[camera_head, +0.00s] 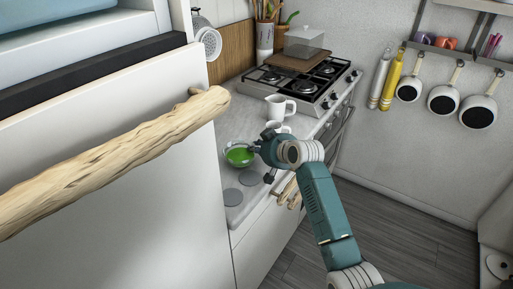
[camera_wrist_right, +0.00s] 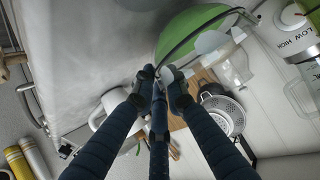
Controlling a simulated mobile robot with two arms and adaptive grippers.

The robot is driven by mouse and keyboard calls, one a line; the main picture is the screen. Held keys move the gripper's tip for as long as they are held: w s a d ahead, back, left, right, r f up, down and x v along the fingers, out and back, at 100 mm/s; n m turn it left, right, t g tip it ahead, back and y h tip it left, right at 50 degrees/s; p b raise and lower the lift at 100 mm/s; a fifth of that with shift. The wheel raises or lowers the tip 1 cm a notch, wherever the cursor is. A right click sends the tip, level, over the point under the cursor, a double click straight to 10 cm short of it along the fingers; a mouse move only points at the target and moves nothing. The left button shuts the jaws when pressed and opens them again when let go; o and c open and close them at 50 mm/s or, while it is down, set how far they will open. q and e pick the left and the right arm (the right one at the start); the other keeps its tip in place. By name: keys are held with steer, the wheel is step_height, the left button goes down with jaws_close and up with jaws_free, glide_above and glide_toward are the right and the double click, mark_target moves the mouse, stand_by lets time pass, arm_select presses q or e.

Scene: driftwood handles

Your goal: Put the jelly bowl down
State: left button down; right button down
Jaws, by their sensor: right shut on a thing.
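The jelly bowl (camera_head: 239,155) is a clear bowl with bright green jelly, over the counter left of my right gripper in the head view. My right gripper (camera_head: 255,150) is shut on the bowl's near-right rim. In the right wrist view, the green jelly and the bowl's rim (camera_wrist_right: 193,28) show just beyond my right gripper's fingertips (camera_wrist_right: 161,78). I cannot tell whether the bowl touches the counter or hangs slightly above it. My left gripper is not in view.
The counter (camera_head: 231,125) holds a white pitcher (camera_head: 279,107), a smaller white cup behind my gripper, and two grey discs (camera_head: 249,178) in front of the bowl. A gas stove (camera_head: 300,85) stands behind. A large driftwood handle (camera_head: 110,160) crosses the left foreground.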

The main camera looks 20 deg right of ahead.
steer(key=shift+r, duration=0.1)
steer(key=c, duration=1.8)
jaws_free()
steer(key=shift+o, duration=0.2)
steer(key=shift+s, duration=0.1)
steer(key=v, duration=1.1)
steer(key=shift+s+r+b, duration=0.2)
steer(key=shift+s+b, duration=0.15)
steer(key=shift+b, duration=0.1)
steer(key=shift+d, duration=0.1)
